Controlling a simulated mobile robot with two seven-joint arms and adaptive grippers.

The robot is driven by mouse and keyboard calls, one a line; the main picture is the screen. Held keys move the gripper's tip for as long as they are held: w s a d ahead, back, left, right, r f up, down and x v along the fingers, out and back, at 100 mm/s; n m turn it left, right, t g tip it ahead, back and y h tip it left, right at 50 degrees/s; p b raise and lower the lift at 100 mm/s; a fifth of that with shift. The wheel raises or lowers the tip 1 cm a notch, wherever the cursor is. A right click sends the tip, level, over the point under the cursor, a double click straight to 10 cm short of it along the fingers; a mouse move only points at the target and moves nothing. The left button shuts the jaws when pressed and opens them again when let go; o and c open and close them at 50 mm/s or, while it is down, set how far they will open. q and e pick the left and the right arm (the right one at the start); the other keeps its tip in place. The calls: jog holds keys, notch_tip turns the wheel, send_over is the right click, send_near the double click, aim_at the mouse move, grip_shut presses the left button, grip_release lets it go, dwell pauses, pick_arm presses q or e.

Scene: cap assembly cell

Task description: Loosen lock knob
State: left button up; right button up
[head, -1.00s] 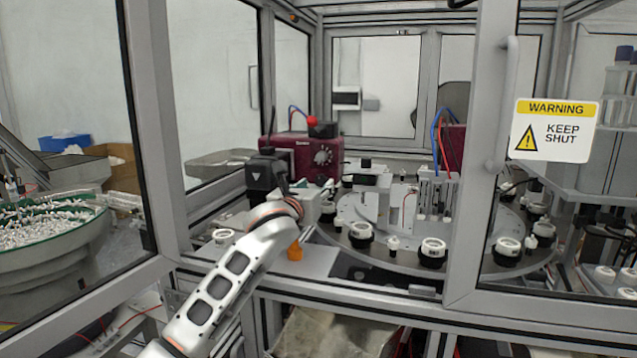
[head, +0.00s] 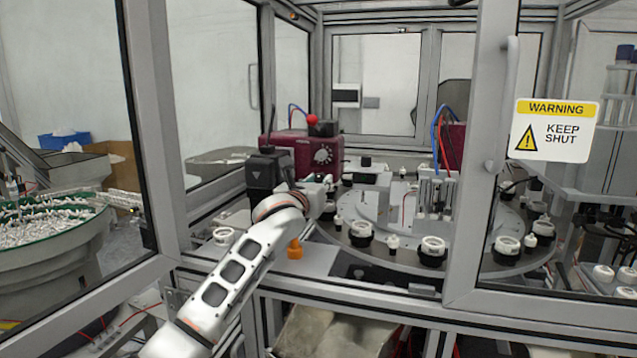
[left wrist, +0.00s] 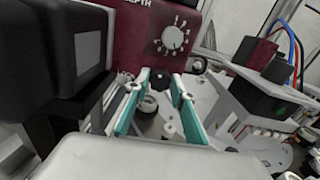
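A maroon box (head: 303,150) carries a white numbered dial (head: 322,156), which also shows in the left wrist view (left wrist: 173,38). I cannot tell for sure which one is the lock knob. My left gripper (head: 328,184) is in front of the box, below the dial. In the left wrist view its teal fingers (left wrist: 158,82) are apart with nothing held between them. A dark ringed part (left wrist: 149,103) shows beyond the gap. My right gripper is not in view.
A black block (head: 266,172) stands close left of my left gripper. A round turntable (head: 395,257) with several white-ringed parts lies to the right. An orange knob (head: 295,249) stands on the front plate. The door frame (head: 480,150) rises at right.

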pick_arm(q)
jog(key=shift+n, duration=0.4)
jog(key=n, duration=0.4)
jog(key=shift+n, duration=0.4)
jog(key=n, duration=1.2)
jog(key=shift+f+n, duration=0.1)
jog(key=shift+n, duration=0.2)
jog(key=n, duration=0.5)
jog(key=shift+n, duration=0.4)
jog(key=o, duration=1.1)
